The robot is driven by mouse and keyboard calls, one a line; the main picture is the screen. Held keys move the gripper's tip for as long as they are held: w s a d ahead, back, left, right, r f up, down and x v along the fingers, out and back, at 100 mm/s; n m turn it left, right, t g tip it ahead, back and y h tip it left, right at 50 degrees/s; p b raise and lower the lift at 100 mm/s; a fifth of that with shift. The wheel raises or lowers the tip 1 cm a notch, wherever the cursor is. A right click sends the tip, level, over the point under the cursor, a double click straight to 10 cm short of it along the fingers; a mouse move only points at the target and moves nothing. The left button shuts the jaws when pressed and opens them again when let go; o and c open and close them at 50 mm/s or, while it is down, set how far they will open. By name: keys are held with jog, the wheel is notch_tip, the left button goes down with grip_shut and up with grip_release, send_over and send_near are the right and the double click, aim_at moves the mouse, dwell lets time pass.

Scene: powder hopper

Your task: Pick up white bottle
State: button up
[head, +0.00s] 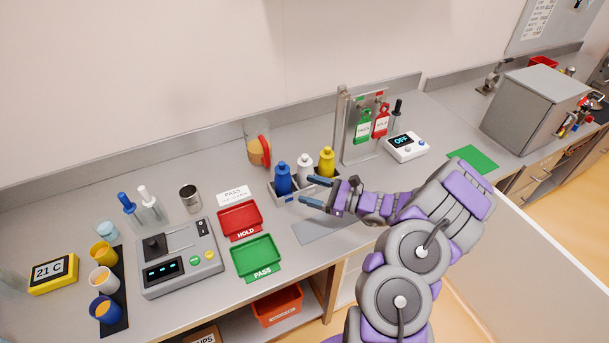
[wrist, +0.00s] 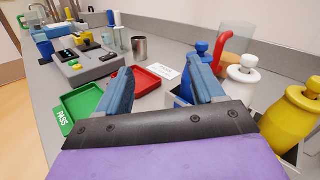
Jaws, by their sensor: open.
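The white bottle (head: 304,168) stands upright in a grey rack between a blue bottle (head: 282,179) and a yellow bottle (head: 326,162). In the wrist view the white bottle (wrist: 236,90) is just right of my right finger, outside the jaws, with its lower part partly hidden by my gripper. My gripper (head: 312,191) is open and empty in front of the rack. In the wrist view my gripper's two blue fingers (wrist: 160,88) are spread apart. The blue bottle (wrist: 193,70) is partly hidden behind the right finger.
A red HOLD tray (head: 240,221) and a green PASS tray (head: 257,256) lie left of the rack. A scale-like device (head: 180,262) is further left. A stand with hanging tags (head: 362,126) rises right of the rack. A bare grey mat area (head: 322,230) lies in front.

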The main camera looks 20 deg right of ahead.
jog(key=d+f+m+t+h, duration=0.1)
jog(key=d+f+m+h, duration=0.1)
jog(key=d+f, duration=0.1)
jog(key=s+d+f+m+t+h, duration=0.1)
jog(key=d+f+m+h, duration=0.1)
jog(key=d, duration=0.3)
jog(key=s+d+f+m+t+h, duration=0.1)
jog(key=d+f+m, duration=0.1)
jog(key=d+f, duration=0.2)
jog(key=shift+s+d+f+m+t+h+p, duration=0.15)
jog(key=shift+d+m+t+h+p, duration=0.15)
jog(key=shift+t+h+p, duration=0.1)
jog(key=shift+w+a+f, duration=0.1)
jog(key=shift+w+a, duration=0.1)
jog(key=shift+w, duration=0.1)
jog(key=b, duration=0.1)
send_over(321, 196)
jog(key=b+x, duration=0.1)
jog(key=x, duration=0.3)
jog(key=shift+w+a+f, duration=0.1)
jog(key=shift+a, duration=0.15)
jog(key=shift+w+a, duration=0.25)
jog(key=shift+w, duration=0.35)
jog(key=shift+c, duration=0.3)
jog(key=shift+d, duration=0.1)
jog(key=c, duration=0.8)
